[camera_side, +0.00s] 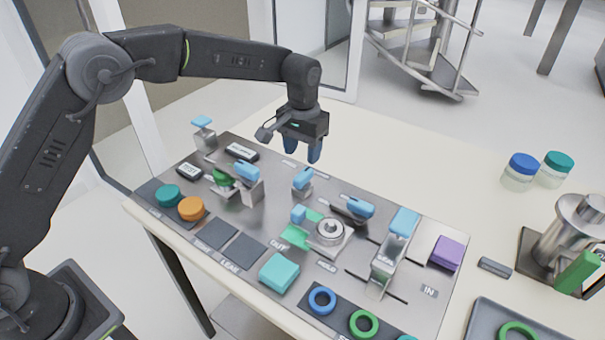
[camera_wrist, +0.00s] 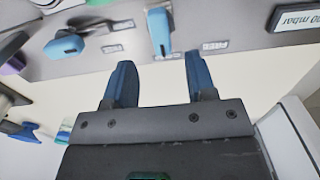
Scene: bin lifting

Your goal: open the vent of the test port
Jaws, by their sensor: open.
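The test panel (camera_side: 345,190) is a grey metal plate on the table with several blue-handled valves. My gripper (camera_side: 301,154) is open and empty, pointing down above the panel's back edge. A small blue-handled valve (camera_side: 303,179) stands on the panel just below and in front of it. In the wrist view, the fingers of my gripper (camera_wrist: 160,62) are apart, and a blue handle (camera_wrist: 159,30) lies beyond the gap between them, not touched. I cannot tell which valve is the test port's vent.
Other blue handles stand left (camera_side: 247,171) and right (camera_side: 360,207) of the small valve. A round steel fitting (camera_side: 330,231) is at the panel's middle. Coloured caps and rings lie along the front. Jars (camera_side: 521,167) stand at the right. The table behind the panel is clear.

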